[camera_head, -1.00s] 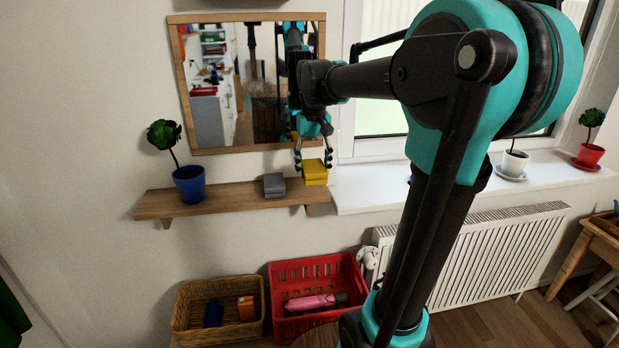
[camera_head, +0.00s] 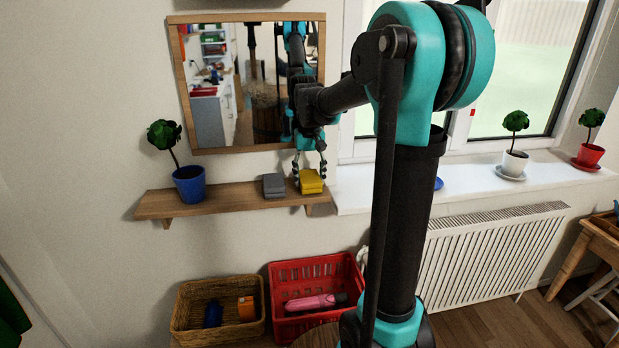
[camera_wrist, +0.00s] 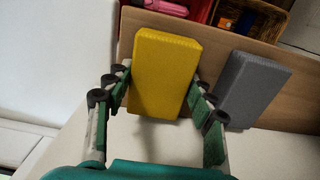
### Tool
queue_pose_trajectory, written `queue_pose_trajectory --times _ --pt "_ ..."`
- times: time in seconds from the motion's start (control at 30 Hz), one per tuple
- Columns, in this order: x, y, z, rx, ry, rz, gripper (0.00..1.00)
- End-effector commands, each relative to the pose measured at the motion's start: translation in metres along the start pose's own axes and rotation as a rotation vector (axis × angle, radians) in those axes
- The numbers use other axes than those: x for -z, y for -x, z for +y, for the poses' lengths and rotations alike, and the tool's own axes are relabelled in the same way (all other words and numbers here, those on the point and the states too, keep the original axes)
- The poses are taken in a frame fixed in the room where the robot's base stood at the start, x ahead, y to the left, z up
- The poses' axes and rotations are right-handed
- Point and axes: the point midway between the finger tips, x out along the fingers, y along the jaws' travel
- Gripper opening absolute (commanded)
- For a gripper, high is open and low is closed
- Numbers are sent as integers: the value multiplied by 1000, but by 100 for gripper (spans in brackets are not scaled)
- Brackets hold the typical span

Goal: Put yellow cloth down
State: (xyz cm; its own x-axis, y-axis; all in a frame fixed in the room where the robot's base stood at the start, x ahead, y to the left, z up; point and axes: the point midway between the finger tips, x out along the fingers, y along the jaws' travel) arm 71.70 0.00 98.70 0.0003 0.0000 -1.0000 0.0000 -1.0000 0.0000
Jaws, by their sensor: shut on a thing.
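The yellow cloth (camera_head: 311,182) is a folded block at the right end of the wooden wall shelf (camera_head: 235,200). It is at shelf level, but I cannot tell whether it rests fully on the wood. My gripper (camera_head: 309,170) comes from above, with a finger on each side of the cloth, and is shut on it. In the wrist view the yellow cloth (camera_wrist: 165,72) lies between the green-padded fingers of my gripper (camera_wrist: 160,96), over the shelf (camera_wrist: 225,38). A grey folded cloth (camera_head: 274,185) lies just left of it, with a small gap between.
A potted plant in a blue pot (camera_head: 189,184) stands on the shelf's left. A mirror (camera_head: 248,150) hangs above. A wicker basket (camera_head: 190,335) and red crate (camera_head: 300,328) are below. The windowsill (camera_head: 455,190) holds more plants. Bare shelf lies between the blue pot and grey cloth.

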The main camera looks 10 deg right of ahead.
Motion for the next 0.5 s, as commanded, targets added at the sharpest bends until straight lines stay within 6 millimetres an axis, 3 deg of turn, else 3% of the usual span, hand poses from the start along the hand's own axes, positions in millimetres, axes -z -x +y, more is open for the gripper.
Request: queue_pose_trajectory --times 0.27,0.3,0.43,0.5 --pt "0 -3 0 0 0 0 31" --pt "0 -3 0 0 0 0 59" --pt "0 -3 0 0 0 0 75" --pt "0 -3 0 0 0 0 75"
